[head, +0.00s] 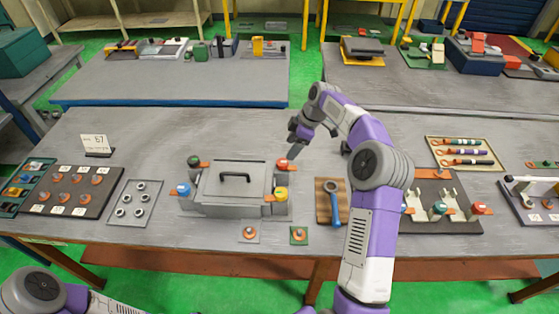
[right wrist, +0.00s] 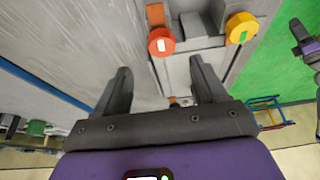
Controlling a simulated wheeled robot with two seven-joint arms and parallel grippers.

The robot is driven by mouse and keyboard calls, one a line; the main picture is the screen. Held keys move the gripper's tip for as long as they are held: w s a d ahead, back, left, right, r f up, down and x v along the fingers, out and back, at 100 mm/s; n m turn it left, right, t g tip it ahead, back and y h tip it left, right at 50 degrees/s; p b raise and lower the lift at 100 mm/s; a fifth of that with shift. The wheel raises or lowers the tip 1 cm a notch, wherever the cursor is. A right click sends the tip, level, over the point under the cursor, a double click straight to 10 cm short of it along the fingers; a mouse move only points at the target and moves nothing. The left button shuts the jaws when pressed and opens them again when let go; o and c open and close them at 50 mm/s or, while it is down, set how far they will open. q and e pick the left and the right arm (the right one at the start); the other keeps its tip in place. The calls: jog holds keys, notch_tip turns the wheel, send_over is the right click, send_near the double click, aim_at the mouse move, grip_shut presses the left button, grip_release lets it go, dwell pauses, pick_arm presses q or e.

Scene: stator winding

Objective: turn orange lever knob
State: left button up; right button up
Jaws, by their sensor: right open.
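The orange lever knob (head: 282,164) is at the back right corner of a grey box (head: 226,186) with a black handle on its lid. In the right wrist view the orange knob (right wrist: 161,41) lies beyond the fingertips, roughly centred between them. My right gripper (head: 294,149) is just behind and above the knob, pointing down. Its two fingers (right wrist: 164,80) are spread apart with nothing between them, and I see no contact with the knob. My left arm shows at the bottom left, but its gripper is out of view.
A yellow knob (head: 280,193), a blue knob (head: 183,189) and a green knob (head: 193,161) are at the box's other corners. A wrench lies on a wooden board (head: 322,208) to the right. A grey nut tray (head: 134,217) is to the left. Bare tabletop (head: 240,128) lies behind the box.

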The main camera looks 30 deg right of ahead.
aim_at(283, 162)
jog(key=x, duration=0.7)
jog(key=shift+s+a+f+b, duration=0.1)
jog(key=shift+b, duration=0.25)
jog(key=shift+c, duration=0.3)
jog(key=c, duration=1)
